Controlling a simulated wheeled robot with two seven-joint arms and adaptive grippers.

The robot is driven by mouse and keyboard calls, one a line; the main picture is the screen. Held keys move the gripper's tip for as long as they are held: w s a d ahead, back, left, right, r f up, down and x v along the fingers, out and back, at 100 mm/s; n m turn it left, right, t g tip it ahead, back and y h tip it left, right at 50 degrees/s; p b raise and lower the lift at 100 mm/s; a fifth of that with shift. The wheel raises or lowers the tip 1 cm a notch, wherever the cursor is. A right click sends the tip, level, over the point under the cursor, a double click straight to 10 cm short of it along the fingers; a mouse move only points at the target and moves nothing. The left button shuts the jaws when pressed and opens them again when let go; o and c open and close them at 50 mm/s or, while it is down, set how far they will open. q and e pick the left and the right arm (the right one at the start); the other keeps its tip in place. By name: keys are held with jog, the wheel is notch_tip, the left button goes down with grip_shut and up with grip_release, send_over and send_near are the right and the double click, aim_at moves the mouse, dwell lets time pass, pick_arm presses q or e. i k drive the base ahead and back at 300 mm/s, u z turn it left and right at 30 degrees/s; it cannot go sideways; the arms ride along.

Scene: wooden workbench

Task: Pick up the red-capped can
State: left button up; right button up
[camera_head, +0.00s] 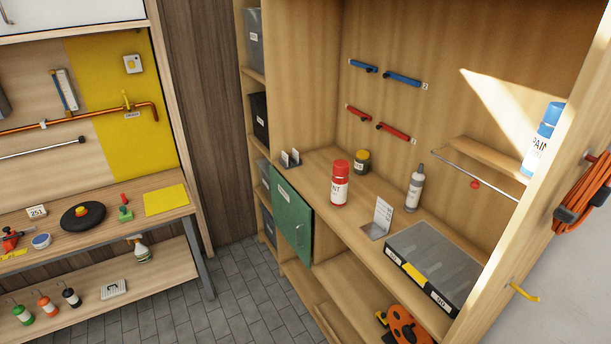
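The red-capped can (340,184) stands upright on the wooden workbench shelf (318,172) near the middle of the head view. It has a red cap, a white label with dark letters and a red band at its base. Nothing covers it from this side. Neither of my grippers shows in this view.
A yellow-capped jar (361,162) stands just behind the can, and a grey bottle (414,188) stands to its right. A green door (292,215) hangs below the left front.

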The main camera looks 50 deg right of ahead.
aim_at(339, 185)
jog(key=i, duration=0.35)
jog(key=z, duration=2.8)
